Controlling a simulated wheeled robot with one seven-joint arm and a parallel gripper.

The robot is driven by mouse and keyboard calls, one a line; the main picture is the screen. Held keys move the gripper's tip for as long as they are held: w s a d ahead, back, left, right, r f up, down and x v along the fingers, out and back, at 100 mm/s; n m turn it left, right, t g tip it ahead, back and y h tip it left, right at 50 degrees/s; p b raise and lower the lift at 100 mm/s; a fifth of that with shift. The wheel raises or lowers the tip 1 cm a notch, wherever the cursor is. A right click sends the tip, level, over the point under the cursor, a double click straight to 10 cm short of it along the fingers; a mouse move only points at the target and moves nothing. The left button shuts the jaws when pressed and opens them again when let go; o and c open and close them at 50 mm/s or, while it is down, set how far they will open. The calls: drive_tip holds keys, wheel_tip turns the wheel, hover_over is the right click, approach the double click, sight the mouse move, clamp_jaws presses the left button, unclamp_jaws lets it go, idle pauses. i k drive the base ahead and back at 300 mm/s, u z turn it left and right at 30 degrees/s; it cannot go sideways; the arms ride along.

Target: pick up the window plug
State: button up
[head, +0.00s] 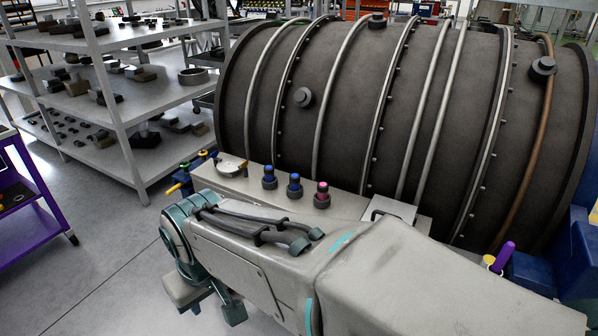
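Three small plugs with dark round bases stand in a row on a pale bench top in front of the large engine casing. Two have blue tops, the left one (269,178) and the middle one (294,186); the right one (322,195) has a pink top. I cannot tell which thing is the window plug. My arm crosses the foreground from lower right to left. My gripper (210,301) seems to be the grey and dark teal parts below the arm's left end, mostly hidden by the arm. I cannot make out its fingers or anything held, and it is apart from the plugs.
The dark ribbed engine casing (345,100) fills the back. A round metal dish (231,165) sits left of the plugs on the bench (345,206). A purple-handled item (502,257) stands at right. Grey shelving (175,95) and a purple cart (30,220) are left. Floor between is clear.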

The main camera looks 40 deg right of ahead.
sight(323, 189)
drive_tip(key=z, duration=1)
drive_tip(key=i, duration=0.8)
drive_tip(key=z, duration=0.85)
